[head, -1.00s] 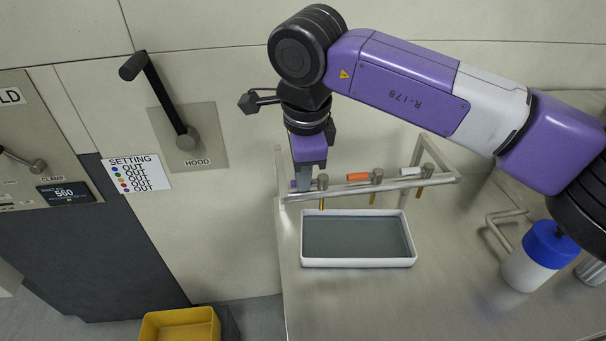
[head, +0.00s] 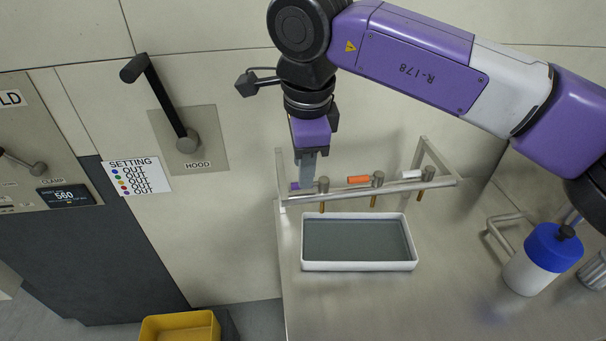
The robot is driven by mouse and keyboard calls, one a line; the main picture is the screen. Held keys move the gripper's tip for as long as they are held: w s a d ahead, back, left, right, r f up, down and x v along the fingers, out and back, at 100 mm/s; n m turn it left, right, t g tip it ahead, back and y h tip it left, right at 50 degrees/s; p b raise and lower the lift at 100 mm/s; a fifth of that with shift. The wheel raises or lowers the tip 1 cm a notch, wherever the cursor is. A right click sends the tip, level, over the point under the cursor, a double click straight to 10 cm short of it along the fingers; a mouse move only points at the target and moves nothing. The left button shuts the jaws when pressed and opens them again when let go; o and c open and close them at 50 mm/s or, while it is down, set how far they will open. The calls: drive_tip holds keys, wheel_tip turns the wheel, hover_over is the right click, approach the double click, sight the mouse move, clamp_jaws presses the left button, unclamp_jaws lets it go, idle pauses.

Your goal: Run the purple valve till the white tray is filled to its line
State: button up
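The white tray (head: 360,266) stands on the steel counter below a pipe rail and holds dark grey liquid or a dark floor; I cannot make out its line. The purple valve (head: 295,186) is at the left end of the rail, mostly hidden behind my gripper (head: 307,178). My gripper points down at that valve, its fingertips close to the handle. From here I cannot tell whether the fingers touch it or how far apart they are. The valve's spout (head: 322,206) is above the tray's back left; no stream is clearly visible.
An orange valve (head: 358,180) and a white valve (head: 411,174) sit further right on the rail (head: 370,190). A blue-capped white bottle (head: 530,272) stands at the right. A yellow bin (head: 180,328) is low at left. The counter (head: 400,310) is clear in front of the tray.

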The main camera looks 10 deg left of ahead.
drive_tip(key=shift+s+d+r, duration=0.1)
drive_tip(key=shift+s+r, duration=0.15)
drive_tip(key=shift+r, duration=0.85)
drive_tip(key=shift+s+r, duration=0.2)
drive_tip(key=shift+r, duration=0.9)
